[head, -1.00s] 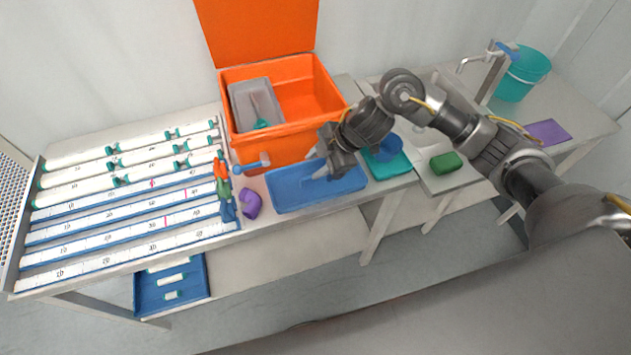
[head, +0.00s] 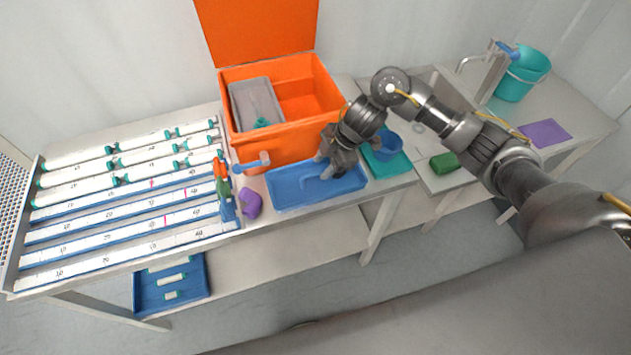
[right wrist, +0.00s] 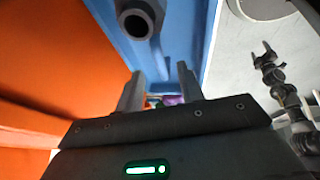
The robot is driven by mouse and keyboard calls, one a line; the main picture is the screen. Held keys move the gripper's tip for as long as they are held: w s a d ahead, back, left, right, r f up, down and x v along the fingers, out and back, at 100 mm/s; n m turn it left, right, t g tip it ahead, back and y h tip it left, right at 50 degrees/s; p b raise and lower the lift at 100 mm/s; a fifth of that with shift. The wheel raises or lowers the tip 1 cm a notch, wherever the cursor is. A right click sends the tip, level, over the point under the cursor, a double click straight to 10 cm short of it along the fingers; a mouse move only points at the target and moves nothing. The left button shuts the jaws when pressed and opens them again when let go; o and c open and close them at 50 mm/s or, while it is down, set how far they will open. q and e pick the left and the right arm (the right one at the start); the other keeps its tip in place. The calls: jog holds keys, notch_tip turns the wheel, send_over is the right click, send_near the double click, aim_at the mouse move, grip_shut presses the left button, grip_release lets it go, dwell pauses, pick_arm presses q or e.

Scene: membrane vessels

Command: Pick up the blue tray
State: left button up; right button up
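The blue tray (head: 290,190) is a shallow rectangular tray on the table in front of the orange box. It also fills the top middle of the right wrist view (right wrist: 182,45). My right gripper (head: 324,165) is over the right half of this tray, pointing down and left. Its two fingers stand apart with nothing gripped between them in the right wrist view (right wrist: 160,92). I cannot tell whether the fingertips touch the tray. My left gripper is not in the head view; a small dark arm end at the right of the right wrist view (right wrist: 268,60) appears to be it.
The open orange box (head: 275,147) stands just behind the tray. A purple curved piece (head: 251,202) lies left of it; a teal tray (head: 395,165) with a blue cup (head: 386,149) is at its right. Another blue tray (head: 145,297) with white pieces is below the table.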

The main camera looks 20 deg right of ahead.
aim_at(318, 172)
jog(key=p+x, duration=0.1)
jog(key=x, duration=0.4)
grip_shut()
